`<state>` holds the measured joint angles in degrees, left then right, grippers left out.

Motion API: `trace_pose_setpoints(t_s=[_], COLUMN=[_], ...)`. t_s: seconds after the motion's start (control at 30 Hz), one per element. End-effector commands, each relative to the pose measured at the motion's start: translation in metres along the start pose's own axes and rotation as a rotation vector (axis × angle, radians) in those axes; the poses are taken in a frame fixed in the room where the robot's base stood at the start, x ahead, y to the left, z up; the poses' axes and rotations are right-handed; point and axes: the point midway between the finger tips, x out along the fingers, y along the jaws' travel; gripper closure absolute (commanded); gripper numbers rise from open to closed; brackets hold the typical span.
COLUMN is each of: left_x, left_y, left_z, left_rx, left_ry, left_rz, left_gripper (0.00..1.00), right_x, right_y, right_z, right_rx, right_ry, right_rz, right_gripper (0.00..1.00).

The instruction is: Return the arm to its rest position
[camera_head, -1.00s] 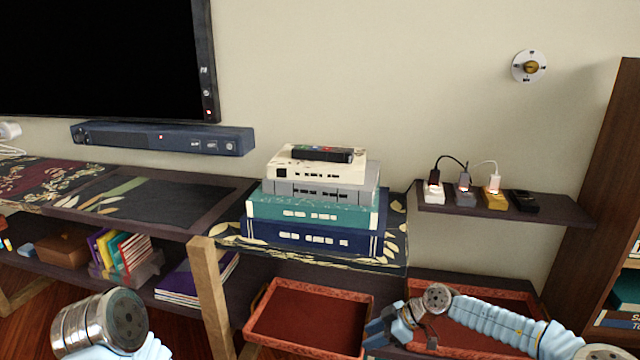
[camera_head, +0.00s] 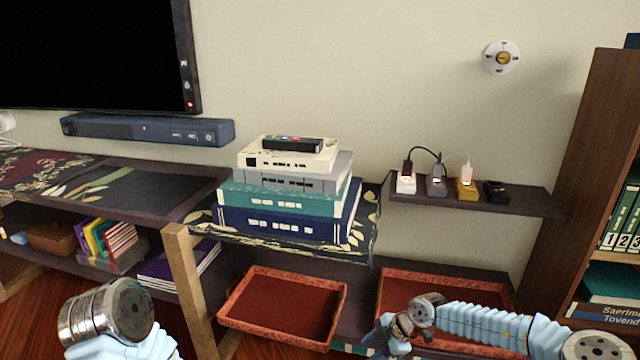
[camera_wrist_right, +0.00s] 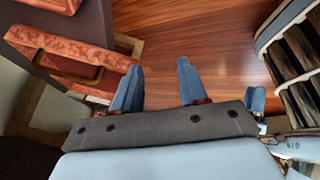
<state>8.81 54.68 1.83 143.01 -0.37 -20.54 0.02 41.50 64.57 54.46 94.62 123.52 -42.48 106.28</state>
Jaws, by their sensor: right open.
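My right arm (camera_head: 480,322) reaches in from the lower right of the head view, in front of the right red tray. My right gripper (camera_wrist_right: 158,80) is open and empty in the right wrist view, its two blue fingers apart above the wooden floor. In the head view the right gripper is low and partly cut off by the bottom edge. My left arm (camera_head: 108,318) shows at the lower left of the head view. Its gripper is out of the picture.
Two red trays (camera_head: 225,312) sit on the lower shelf; the tray edge (camera_wrist_right: 75,50) is close left of the right gripper. Stacked books (camera_head: 285,222) stand on the upper shelf. A wall shelf (camera_head: 540,205) holds plugged chargers. A bookcase (camera_head: 572,150) stands at right. Floor (camera_wrist_right: 205,30) is clear.

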Motion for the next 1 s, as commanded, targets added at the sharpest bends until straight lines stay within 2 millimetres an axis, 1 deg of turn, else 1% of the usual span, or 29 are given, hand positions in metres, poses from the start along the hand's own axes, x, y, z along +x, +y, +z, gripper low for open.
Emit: trace_pose_setpoints(t_s=[0.17,0.27,0.37,0.47,0.5,0.53,0.57,0.6,0.67,0.7,0.8,0.83,0.9,1.0], left_x=[0.0,0.0,0.0,0.0,0.0,0.0,0.0,0.0,0.0,0.0,0.0,0.0,0.0,0.0], left_y=[0.0,0.0,0.0,0.0,0.0,0.0,0.0,0.0,0.0,0.0,0.0,0.0,0.0,0.0], left_z=[0.0,0.0,0.0,0.0,0.0,0.0,0.0,0.0,0.0,0.0,0.0,0.0,0.0,0.0], left_rx=[0.0,0.0,0.0,0.0,0.0,0.0,0.0,0.0,0.0,0.0,0.0,0.0,0.0,0.0], left_ry=[0.0,0.0,0.0,0.0,0.0,0.0,0.0,0.0,0.0,0.0,0.0,0.0,0.0,0.0], left_rz=[0.0,0.0,0.0,0.0,0.0,0.0,0.0,0.0,0.0,0.0,0.0,0.0,0.0,0.0], left_gripper=[0.57,0.57,0.57,0.57,0.57,0.57,0.57,0.57,0.57,0.57,0.57,0.57,0.57,0.57], right_x=[0.027,0.043,0.058,0.073,0.078,0.082,0.084,0.086,0.088,0.087,0.081,0.079,0.074,0.069], right_y=[-0.026,-0.044,-0.066,-0.095,-0.109,-0.121,-0.134,-0.151,-0.179,-0.199,-0.241,-0.252,-0.271,-0.287], right_z=[0.006,0.01,0.011,0.007,0.004,-0.001,-0.004,-0.011,-0.021,-0.028,-0.041,-0.044,-0.049,-0.053], right_rx=[-0.431,-0.764,-1.191,-1.767,-2.039,-2.248,-2.455,-2.725,-3.102,2.899,2.455,2.35,2.16,2.01], right_ry=[-0.131,-0.203,-0.262,-0.283,-0.27,-0.249,-0.22,-0.168,-0.066,-0.014,-0.145,-0.171,-0.209,-0.233], right_rz=[-0.061,-0.116,-0.194,-0.302,-0.349,-0.38,-0.409,-0.437,-0.453,0.386,0.231,0.191,0.12,0.061], right_gripper=[0.57,0.57,0.57,0.57,0.57,0.57,0.57,0.57,0.57,0.57,0.57,0.57,0.57,0.57])
